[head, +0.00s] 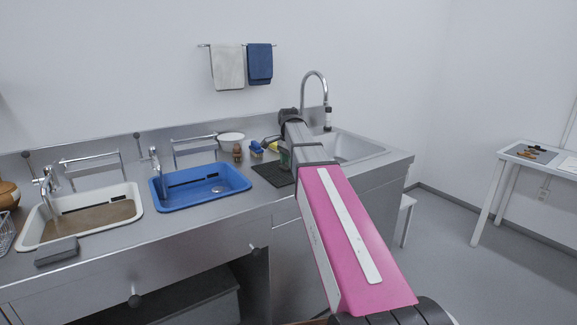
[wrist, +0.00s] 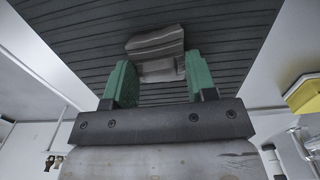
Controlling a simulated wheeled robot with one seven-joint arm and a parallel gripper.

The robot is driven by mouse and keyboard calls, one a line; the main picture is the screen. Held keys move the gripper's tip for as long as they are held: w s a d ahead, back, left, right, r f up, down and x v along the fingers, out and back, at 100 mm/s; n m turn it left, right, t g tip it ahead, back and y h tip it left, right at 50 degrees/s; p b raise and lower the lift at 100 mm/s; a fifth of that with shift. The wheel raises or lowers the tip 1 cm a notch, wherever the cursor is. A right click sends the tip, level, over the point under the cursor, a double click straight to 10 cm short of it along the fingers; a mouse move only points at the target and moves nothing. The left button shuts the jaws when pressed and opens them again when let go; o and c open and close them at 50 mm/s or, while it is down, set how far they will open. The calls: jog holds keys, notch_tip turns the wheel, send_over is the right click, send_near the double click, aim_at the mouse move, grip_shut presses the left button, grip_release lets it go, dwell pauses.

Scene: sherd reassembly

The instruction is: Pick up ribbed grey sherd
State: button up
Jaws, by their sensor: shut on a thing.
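The ribbed grey sherd (wrist: 157,45) shows in the wrist view, between and just beyond the green fingers of my gripper (wrist: 160,76). The fingers are shut on its near part, one on each side. Behind it is a dark ridged mat (wrist: 75,40); I cannot tell whether the sherd touches the mat or is held just above it. In the head view my gripper (head: 284,158) is low over the mat (head: 268,174), left of the right-hand sink. My arm hides part of the mat, and I cannot make out the sherd there.
A blue basin (head: 202,199) stands left of the mat, and a white basin (head: 132,190) with brown contents is farther left. A white bowl (head: 230,136), a blue brush-like item (head: 256,148) and a yellow item (wrist: 306,97) are near the mat. The sink (head: 372,150) lies right.

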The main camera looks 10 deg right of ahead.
aim_at(287, 166)
jog(key=shift+r, duration=0.1)
jog(key=shift+r, duration=0.55)
jog(key=r, duration=0.2)
jog(key=s+a+r, duration=0.1)
jog(key=shift+r, duration=0.25)
jog(key=s+a+r, duration=0.6)
jog(key=a, duration=0.2)
jog(key=shift+s, duration=0.15)
jog(key=shift+a+r, duration=0.1)
jog(key=shift+a, duration=0.1)
